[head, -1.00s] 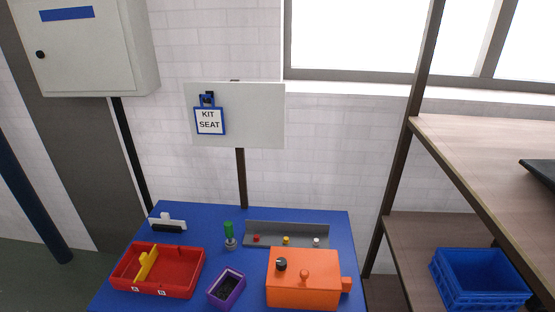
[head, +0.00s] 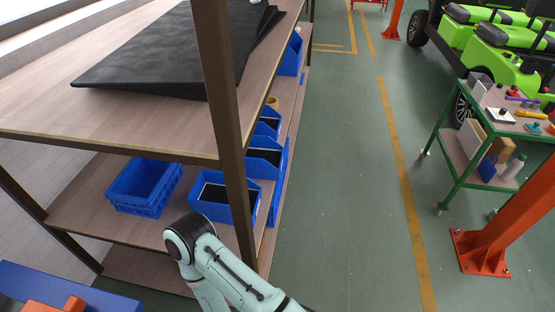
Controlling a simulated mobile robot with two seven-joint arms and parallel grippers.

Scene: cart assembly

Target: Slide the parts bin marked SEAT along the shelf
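Several blue parts bins stand on the middle shelf (head: 85,200) of the rack. A front bin (head: 197,211) with dark contents is partly hidden by the rack's upright post. More bins stand behind it along the rack's right side, one (head: 262,160) close behind and one (head: 289,58) far back. A blue crate (head: 145,190) stands apart to the left. I can read no SEAT mark on any bin. One of my arms reaches up from the bottom edge in front of the shelf, its bend near the front bin. Neither gripper shows.
A black sheet (head: 175,50) lies on the upper shelf. A brown post (head: 225,100) stands at the rack's near corner. The green floor (head: 340,170) right of the rack is clear. Further right are a green cart (head: 455,160) and an orange post (head: 510,215).

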